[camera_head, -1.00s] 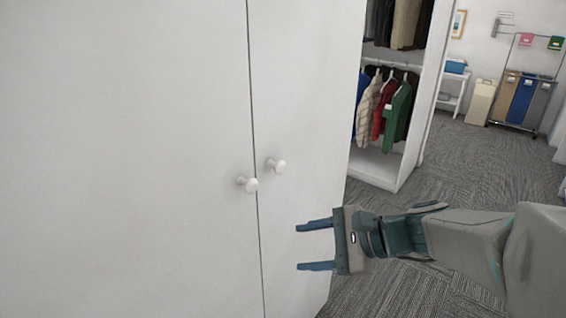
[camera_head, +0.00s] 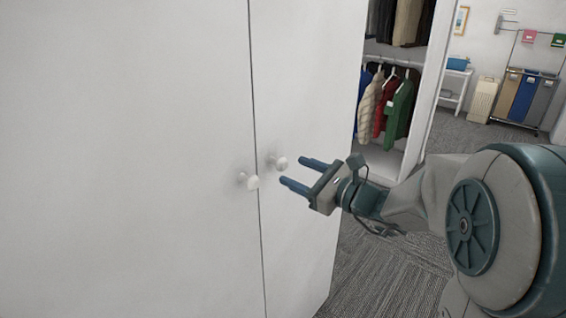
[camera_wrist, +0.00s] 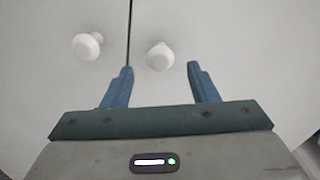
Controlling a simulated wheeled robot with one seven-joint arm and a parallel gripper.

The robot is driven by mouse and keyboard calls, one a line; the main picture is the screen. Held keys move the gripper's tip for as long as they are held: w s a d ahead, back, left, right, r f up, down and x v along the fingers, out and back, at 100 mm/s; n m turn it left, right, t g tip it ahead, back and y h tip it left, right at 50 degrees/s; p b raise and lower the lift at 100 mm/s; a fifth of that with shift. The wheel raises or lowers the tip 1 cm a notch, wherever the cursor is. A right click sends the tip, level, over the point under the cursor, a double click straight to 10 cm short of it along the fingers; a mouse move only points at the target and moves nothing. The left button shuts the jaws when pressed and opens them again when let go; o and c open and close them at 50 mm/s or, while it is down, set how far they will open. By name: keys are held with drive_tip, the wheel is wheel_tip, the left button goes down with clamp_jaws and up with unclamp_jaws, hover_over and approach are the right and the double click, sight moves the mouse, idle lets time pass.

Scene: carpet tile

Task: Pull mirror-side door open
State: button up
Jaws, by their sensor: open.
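A white wardrobe has two closed doors, a left door (camera_head: 120,150) and a right door (camera_head: 300,90), with a thin dark seam between them. Each has a round white knob beside the seam: the left knob (camera_head: 250,182) and the right knob (camera_head: 280,162). No mirror shows. My gripper (camera_head: 292,172) is open and empty, just right of the right knob. In the wrist view the right knob (camera_wrist: 160,56) lies ahead of the gap between my fingertips (camera_wrist: 160,70), apart from both fingers. The left knob (camera_wrist: 87,46) lies outside the left finger.
An open closet with hanging clothes (camera_head: 385,105) stands behind the wardrobe on the right. Hamper bags (camera_head: 528,97) and a small white shelf (camera_head: 455,90) stand at the back right. Grey carpet (camera_head: 385,275) is clear right of the wardrobe.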

sight(286, 167)
drive_tip(key=x, duration=0.5)
drive_tip(key=shift+a+p, duration=0.1)
drive_tip(key=shift+p, duration=0.25)
clamp_jaws()
